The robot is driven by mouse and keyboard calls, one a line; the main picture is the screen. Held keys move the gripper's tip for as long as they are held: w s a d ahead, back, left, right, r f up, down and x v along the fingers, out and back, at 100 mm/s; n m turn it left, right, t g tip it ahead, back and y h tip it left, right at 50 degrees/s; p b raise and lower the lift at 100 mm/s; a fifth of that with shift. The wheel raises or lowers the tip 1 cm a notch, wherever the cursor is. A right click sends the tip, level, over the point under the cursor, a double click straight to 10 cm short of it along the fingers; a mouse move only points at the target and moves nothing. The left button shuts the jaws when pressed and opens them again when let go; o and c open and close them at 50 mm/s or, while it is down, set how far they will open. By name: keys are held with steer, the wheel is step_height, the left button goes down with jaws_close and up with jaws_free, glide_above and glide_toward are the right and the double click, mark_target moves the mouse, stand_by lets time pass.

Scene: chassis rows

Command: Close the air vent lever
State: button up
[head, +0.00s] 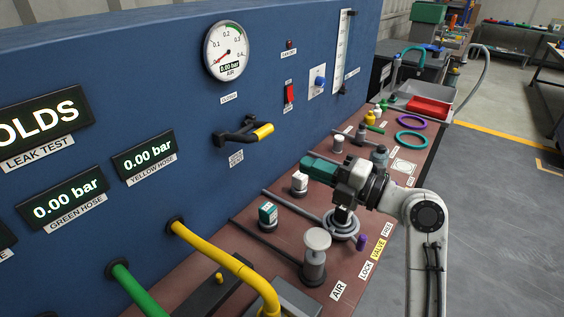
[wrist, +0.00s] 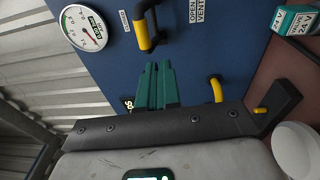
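The air vent lever (head: 252,132) is on the blue panel, a dark bracket and arm with a yellow grip that points right. In the head view it sits between a "CLOSED" label (head: 229,98) above and an "OPEN VENT" label (head: 236,159) below. The lever also shows at the top of the wrist view (wrist: 144,32). My gripper (head: 308,165) has teal fingers and is below and right of the lever, apart from it. In the wrist view my gripper (wrist: 157,68) has its fingers together, with nothing seen between them, just short of the yellow grip.
A round gauge (head: 229,50) and a red switch (head: 289,93) are on the panel. Yellow (head: 230,262) and green (head: 135,293) hoses come out below. The brown bench (head: 262,225) under my arm holds a grey knob post (head: 315,255) and several small fittings.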

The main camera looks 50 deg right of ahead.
steer(key=s+t, duration=0.1)
steer(key=s+f+m+t+h+b, duration=0.1)
steer(key=s+d+f+t+b, duration=0.1)
steer(key=s, duration=0.1)
steer(key=shift+f+h, duration=0.25)
steer(key=shift+h, duration=0.15)
jaws_close()
steer(key=p, duration=0.7)
glide_toward(269, 133)
steer(key=shift+m, duration=0.3)
steer(key=x, duration=0.5)
steer(key=shift+w+r, duration=0.1)
steer(key=shift+w+p, duration=0.35)
steer(key=shift+w, duration=0.5)
steer(key=shift+r, duration=0.15)
